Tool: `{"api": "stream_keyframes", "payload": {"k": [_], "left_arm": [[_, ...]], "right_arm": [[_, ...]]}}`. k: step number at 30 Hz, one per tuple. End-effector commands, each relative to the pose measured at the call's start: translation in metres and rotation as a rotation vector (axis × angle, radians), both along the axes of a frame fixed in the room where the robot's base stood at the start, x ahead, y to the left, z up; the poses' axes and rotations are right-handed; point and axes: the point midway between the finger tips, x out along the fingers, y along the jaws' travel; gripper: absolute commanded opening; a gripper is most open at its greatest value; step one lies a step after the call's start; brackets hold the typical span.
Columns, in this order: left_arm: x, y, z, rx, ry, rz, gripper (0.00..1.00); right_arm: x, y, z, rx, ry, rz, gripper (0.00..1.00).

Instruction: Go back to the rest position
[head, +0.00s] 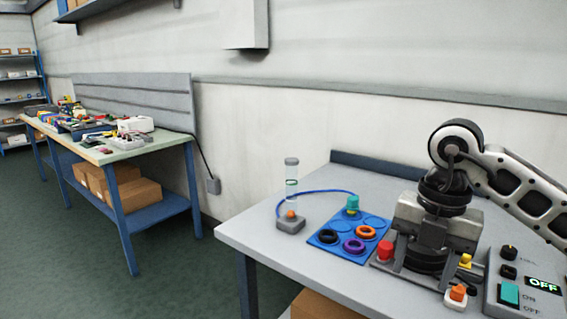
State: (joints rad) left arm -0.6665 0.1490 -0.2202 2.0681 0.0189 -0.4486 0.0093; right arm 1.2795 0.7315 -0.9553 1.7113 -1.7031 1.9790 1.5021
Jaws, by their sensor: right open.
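My right gripper (425,265) comes in from the right over the grey table (270,238). It points down and its jaws are open, with one finger on each side of a dark rounded part. I cannot tell whether the fingers touch that part. The gripper body hides what stands behind it. My left gripper is not in view.
A blue tray (327,237) holds black, orange and purple rings. Left of it stands a clear tube (291,190) with a blue hose to a teal fitting (353,201). A red knob (385,250) and a control box (520,300) reading OFF flank the gripper.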

Motion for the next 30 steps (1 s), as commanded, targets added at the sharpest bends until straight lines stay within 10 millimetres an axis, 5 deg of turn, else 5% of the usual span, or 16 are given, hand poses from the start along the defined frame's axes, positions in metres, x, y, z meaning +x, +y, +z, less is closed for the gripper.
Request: {"api": "stream_keyframes", "payload": {"k": [14,18,21,26,30], "left_arm": [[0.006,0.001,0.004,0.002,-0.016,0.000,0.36],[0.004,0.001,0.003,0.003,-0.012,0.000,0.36],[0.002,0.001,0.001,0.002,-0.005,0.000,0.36],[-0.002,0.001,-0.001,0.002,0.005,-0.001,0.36],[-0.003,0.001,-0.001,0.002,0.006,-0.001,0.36]], "right_arm": [[-0.056,0.140,-0.053,0.681,0.126,0.340,0.53],[-0.088,0.200,-0.041,1.141,0.139,0.358,0.53],[-0.095,0.227,-0.017,1.534,0.094,0.221,0.53],[-0.063,0.212,-0.006,1.968,-0.066,-0.297,0.53],[-0.033,0.161,-0.065,2.010,-0.212,-0.949,0.53]]}}
